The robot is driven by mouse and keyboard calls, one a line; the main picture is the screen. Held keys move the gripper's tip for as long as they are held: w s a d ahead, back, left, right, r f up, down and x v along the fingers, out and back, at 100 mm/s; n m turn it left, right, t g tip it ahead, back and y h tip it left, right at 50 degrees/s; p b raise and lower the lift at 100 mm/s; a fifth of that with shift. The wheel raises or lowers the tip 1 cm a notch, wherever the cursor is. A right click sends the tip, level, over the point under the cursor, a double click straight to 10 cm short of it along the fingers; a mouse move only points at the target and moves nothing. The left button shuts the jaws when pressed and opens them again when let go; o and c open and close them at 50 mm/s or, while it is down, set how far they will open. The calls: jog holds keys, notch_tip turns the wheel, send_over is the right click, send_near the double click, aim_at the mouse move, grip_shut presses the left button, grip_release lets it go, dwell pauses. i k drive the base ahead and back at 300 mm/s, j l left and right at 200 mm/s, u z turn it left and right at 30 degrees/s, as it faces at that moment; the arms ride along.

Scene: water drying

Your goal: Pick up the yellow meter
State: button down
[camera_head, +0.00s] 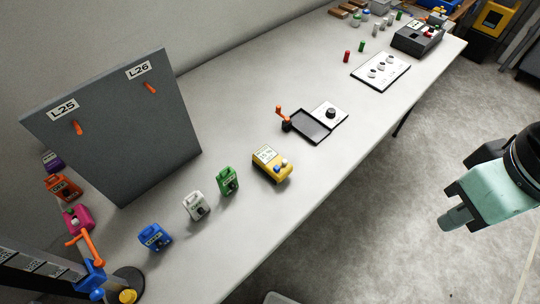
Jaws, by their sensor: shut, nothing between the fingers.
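The yellow meter (271,164) lies on the grey-white table in the head view. It is a small yellow box with a pale display, a white knob and a blue knob on its near face. My gripper (454,219) is at the right, beyond the table's edge and over the floor, well apart from the meter. Its fingers look closed together and hold nothing.
A grey panel (120,130) stands at left. The table's front strip is clear.

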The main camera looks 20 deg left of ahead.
aim_at(266, 157)
jog(key=u, duration=0.4)
jog(key=k+u, duration=0.1)
jog(key=u, duration=0.7)
jog(key=k+u, duration=0.1)
jog(key=u, duration=0.3)
